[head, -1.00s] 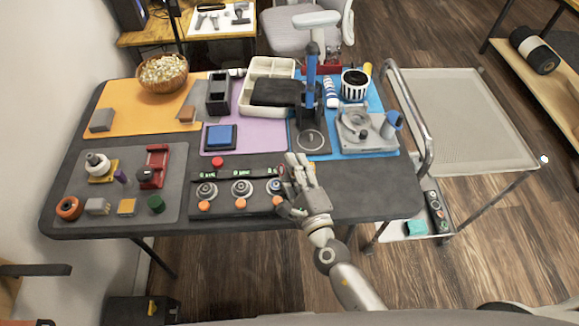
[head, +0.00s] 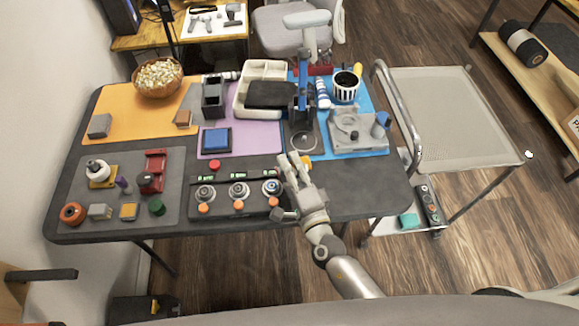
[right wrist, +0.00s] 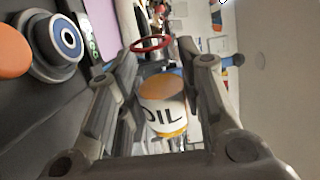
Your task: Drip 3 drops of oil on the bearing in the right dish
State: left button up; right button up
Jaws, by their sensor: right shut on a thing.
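My right gripper (head: 292,186) is shut on an oil bottle, just right of the right dish in the head view. The bottle (right wrist: 165,105) is white with an orange-yellow part and black letters "OIL"; it sits between the fingers in the right wrist view. No drop of oil is visible. My left gripper is out of view.
Orange knobs sit in front of the dishes, and a red button (head: 214,164) behind them. A blue mat with a metal fixture (head: 357,132) lies behind and right of the gripper. A grey mat (head: 130,215) with parts is at left. The table's right front is clear.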

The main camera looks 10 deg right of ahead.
dwell(0.5)
jog(key=shift+r+n+p, duration=0.5)
jog(key=shift+n+p, duration=0.1)
jog(key=shift+p, duration=0.5)
jog(key=shift+a+r+n+p, duration=0.15)
jog(key=shift+r+n+p, duration=0.25)
jog(key=shift+n+p, duration=0.6)
jog(key=shift+n, duration=0.4)
jog(key=shift+p, duration=0.4)
dwell(2.4)
